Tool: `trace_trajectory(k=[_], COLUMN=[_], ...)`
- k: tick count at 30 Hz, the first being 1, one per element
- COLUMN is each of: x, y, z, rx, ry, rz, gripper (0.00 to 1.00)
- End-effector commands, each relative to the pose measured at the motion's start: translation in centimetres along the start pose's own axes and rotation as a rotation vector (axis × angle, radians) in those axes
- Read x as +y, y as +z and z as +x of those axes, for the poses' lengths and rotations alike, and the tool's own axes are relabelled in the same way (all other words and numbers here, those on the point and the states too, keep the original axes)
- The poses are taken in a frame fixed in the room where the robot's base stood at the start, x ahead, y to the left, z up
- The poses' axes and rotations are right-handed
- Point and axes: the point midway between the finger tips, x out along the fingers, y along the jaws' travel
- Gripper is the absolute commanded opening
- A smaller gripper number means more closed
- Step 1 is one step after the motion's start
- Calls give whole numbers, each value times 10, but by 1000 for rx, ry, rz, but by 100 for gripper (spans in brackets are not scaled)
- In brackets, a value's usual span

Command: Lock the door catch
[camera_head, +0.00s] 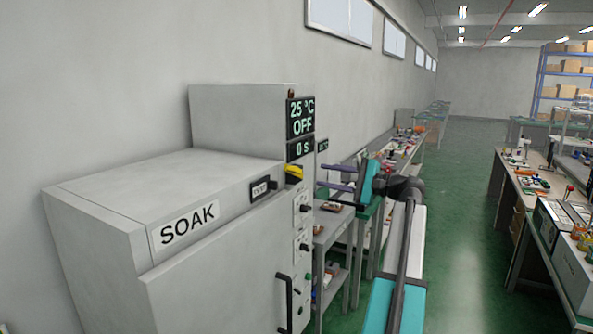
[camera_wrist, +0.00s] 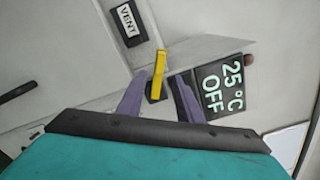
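A yellow lever (camera_head: 293,172) on a black mount, which looks like the door catch, sits at the upper right front edge of the grey SOAK oven (camera_head: 120,235), below the display. In the head view it lies roughly level. My gripper (camera_head: 322,176) is open and empty to its right, its two purple fingers pointing at the oven front with a visible gap to the lever. In the wrist view the lever (camera_wrist: 160,68) appears between the fingertips (camera_wrist: 158,82); I see no contact. The lever's base is partly hidden there.
The display (camera_head: 301,118) reads 25 °C, OFF and 0 s. A VENT control (camera_head: 262,190) lies left of the lever. Black knobs (camera_head: 304,208) run down the panel below it, near a black door handle (camera_head: 284,302). Benches stand behind and right; the green aisle (camera_head: 465,220) is clear.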

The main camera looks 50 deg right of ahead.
Motion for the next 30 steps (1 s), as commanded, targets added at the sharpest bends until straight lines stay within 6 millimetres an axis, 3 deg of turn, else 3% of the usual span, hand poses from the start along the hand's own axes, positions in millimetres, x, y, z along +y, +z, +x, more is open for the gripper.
trace_trajectory(k=[18, 24, 30], x=[-2, -2, -1], y=[1, 0, 0], z=[87, 106, 112], rx=[-1, 0, 2], ry=[1, 0, -1], rz=[1, 1, 0], gripper=[33, 33, 33])
